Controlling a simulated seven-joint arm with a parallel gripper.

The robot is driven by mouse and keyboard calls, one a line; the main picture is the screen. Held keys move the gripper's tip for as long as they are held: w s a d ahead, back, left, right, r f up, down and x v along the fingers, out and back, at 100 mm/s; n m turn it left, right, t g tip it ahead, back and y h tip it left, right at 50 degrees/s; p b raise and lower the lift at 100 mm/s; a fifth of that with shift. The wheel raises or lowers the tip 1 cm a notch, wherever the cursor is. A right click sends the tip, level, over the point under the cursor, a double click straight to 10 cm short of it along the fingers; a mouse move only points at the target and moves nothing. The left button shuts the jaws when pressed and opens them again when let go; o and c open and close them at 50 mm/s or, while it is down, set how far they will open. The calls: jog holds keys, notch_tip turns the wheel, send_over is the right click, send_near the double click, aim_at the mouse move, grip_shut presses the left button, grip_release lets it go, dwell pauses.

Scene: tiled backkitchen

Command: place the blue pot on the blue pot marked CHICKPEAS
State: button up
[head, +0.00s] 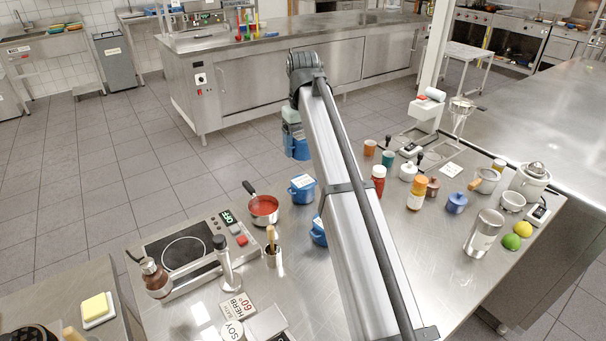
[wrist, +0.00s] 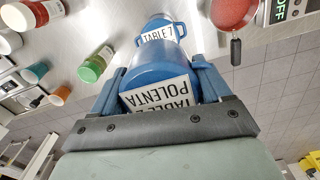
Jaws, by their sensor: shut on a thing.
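My gripper (head: 294,128) is shut on a blue pot (head: 298,148) and holds it up in the air, past the far edge of the steel table in the head view. In the wrist view this pot (wrist: 155,76) sits between the fingers, and its label reads POLENTA. A blue pot with a white label (head: 302,194) stands on the table, below and apart from the held pot. Another blue pot (head: 318,236) is partly hidden behind my arm. The wrist view shows a blue pot labelled TABLE 7 (wrist: 178,30) beyond the held one. I cannot read CHICKPEAS on any label.
A red-filled saucepan (head: 263,208), a hob (head: 185,252) and a utensil holder (head: 274,257) stand left of the pots. Right of my arm are a red bottle (head: 379,177), an orange-capped bottle (head: 417,193) and a blue lidded jar (head: 456,202).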

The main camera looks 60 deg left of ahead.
aim_at(303, 134)
jog(key=shift+f, duration=4.25)
jog(key=shift+f, duration=0.1)
jog(key=o, duration=1.2)
notch_tip(303, 134, up, 12)
jog(key=shift+r, duration=0.15)
